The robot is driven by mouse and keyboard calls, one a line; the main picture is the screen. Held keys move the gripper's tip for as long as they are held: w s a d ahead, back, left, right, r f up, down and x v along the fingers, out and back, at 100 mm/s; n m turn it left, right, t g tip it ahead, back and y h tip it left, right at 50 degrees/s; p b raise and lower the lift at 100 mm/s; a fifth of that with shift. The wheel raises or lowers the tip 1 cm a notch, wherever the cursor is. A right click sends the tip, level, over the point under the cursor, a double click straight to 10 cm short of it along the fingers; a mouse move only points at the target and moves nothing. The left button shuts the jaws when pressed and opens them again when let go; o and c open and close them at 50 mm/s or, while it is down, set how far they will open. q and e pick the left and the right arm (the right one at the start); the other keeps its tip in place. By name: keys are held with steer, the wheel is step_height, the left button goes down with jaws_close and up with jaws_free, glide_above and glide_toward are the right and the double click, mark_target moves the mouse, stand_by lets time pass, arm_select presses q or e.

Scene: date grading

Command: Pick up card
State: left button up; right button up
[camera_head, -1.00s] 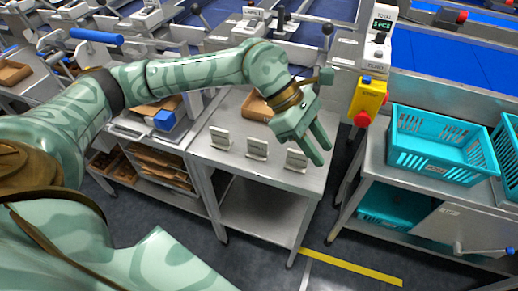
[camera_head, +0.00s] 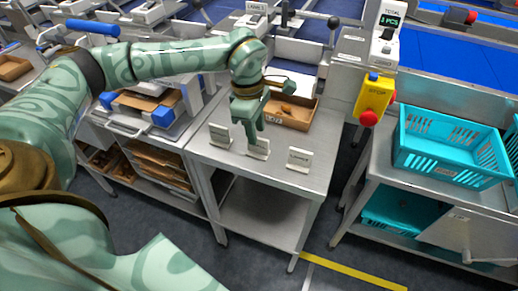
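Three small white cards stand upright in a row on the metal table: a left card (camera_head: 220,136), a middle card (camera_head: 258,150) and a right card (camera_head: 299,160) with dark lettering. My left gripper (camera_head: 256,134) points down just above and behind the middle card, its fingers appearing a little apart. It overlaps the top of that card in the view, and I cannot tell whether it touches. The fingers look empty. My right gripper is not in view.
A brown cardboard tray (camera_head: 292,113) with orange-brown dates lies behind the cards. A yellow stop box with a red button (camera_head: 368,118) hangs to the right. A turquoise crate (camera_head: 448,160) stands on the right-hand bench. The table's front strip is clear.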

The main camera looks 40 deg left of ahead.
mark_target(259, 152)
arm_select(q)
steer(key=f, duration=0.1)
steer(key=f+b, duration=0.1)
steer(key=f, duration=0.1)
steer(key=d+f+b, duration=0.1)
steer(key=f, duration=0.1)
steer(key=shift+f, duration=0.15)
jaws_close()
steer(key=shift+r, duration=0.2)
